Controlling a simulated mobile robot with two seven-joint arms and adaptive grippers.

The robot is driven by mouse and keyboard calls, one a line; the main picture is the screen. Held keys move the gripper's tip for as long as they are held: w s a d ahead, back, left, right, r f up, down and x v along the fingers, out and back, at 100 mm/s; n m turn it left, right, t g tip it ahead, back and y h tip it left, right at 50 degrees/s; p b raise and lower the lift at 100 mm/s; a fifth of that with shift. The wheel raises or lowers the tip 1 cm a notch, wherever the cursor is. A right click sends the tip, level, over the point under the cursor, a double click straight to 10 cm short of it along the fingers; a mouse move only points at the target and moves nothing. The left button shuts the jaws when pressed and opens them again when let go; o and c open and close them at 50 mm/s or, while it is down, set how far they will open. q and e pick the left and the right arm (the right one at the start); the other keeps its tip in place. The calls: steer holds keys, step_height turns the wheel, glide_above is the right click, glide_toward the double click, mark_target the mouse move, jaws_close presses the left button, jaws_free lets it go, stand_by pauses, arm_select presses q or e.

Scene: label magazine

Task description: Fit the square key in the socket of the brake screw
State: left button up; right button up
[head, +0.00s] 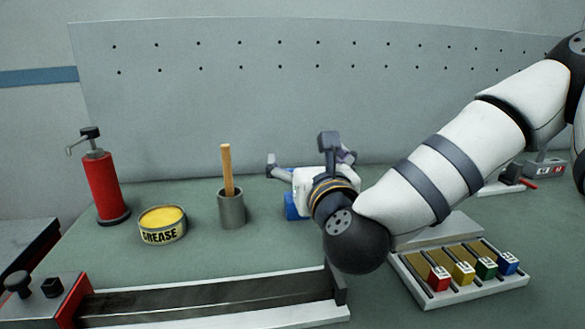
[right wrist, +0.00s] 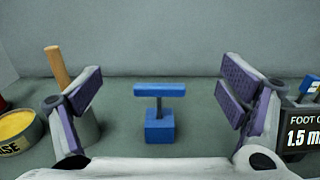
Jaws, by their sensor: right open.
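The square key (right wrist: 160,90) shows in the right wrist view as a blue T-shaped handle on a grey shank. It stands upright in a blue block (right wrist: 159,128). In the head view part of that blue block (head: 293,208) shows beside my right gripper (head: 309,164), which hides the key's handle. My right gripper is open, and in the right wrist view the key stands centred between its spread fingers, apart from both. I cannot make out the brake screw's socket. My left gripper is not in view.
A wooden-handled brush or stick stands in a grey cup (head: 231,209) left of my gripper. A grease tin (head: 162,225) and red pump (head: 102,185) stand farther left. A rail (head: 205,299) with a red end block (head: 60,301) crosses the front. A tray (head: 470,292) holds coloured tags.

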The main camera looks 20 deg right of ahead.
step_height(320, 180, down, 7)
steer(key=shift+s+a+r, duration=0.1)
steer(key=shift+s, duration=0.05)
steer(key=shift+w+d+r, duration=0.1)
steer(key=shift+w+d, duration=0.1)
steer(key=shift+w, duration=0.45)
steer(key=x, duration=0.6)
steer(key=c, duration=1.2)
